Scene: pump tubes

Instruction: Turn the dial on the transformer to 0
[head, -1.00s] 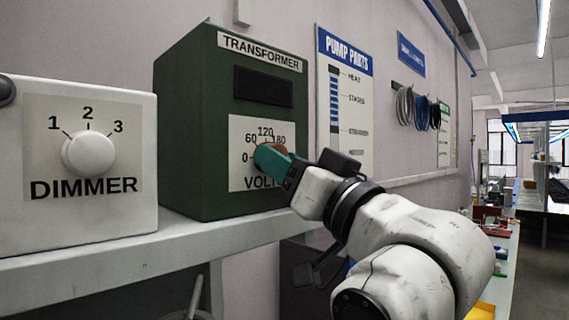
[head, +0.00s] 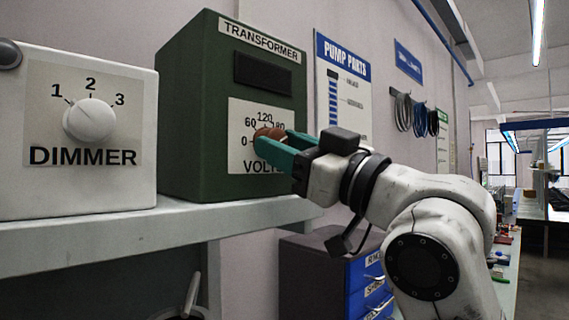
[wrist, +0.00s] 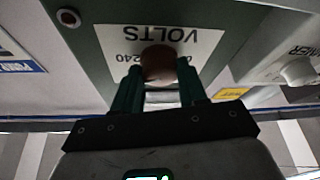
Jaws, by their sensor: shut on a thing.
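The green transformer (head: 192,125) stands on a shelf, with a white VOLTS scale plate (head: 244,115) on its front. Its dial (head: 262,137) is reddish brown and round, and it also shows in the wrist view (wrist: 160,62). The marks 0, 60, 120 and part of 180 are readable; the rest are covered by my gripper. My gripper (head: 268,146) has green fingers and is shut on the dial from the front right. In the wrist view the fingers (wrist: 158,80) lie on either side of the dial. I cannot tell where the dial points.
A white dimmer box (head: 30,110) with a white knob (head: 89,120) stands left of the transformer on the same shelf (head: 60,235). A blue drawer cabinet (head: 330,270) is below my arm. A pump parts board (head: 343,120) hangs on the wall.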

